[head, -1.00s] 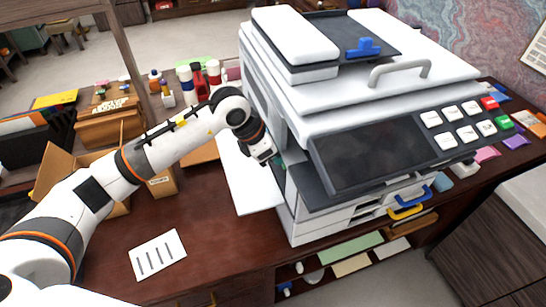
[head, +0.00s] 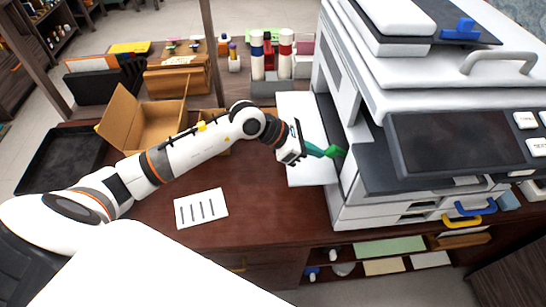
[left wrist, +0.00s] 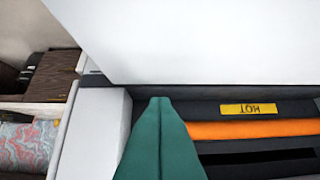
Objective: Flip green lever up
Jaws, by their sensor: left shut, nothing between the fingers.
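My left gripper (head: 324,151) reaches in from the left to the printer's open side. Its teal-green fingers are shut and empty. In the left wrist view, the shut fingers (left wrist: 160,130) taper to a tip in front of the printer's dark interior. The lever does not show clearly in the wrist view. The white printer (head: 352,205) stands on the desk. My right gripper is out of view.
A white side panel (head: 308,172) lies open below the gripper. The wrist view shows an orange bar (left wrist: 250,130) and a yellow "HOT" label (left wrist: 253,109) inside. A cardboard box (head: 125,120) and paper sheet (head: 201,208) are on the desk, with bare desk around the sheet.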

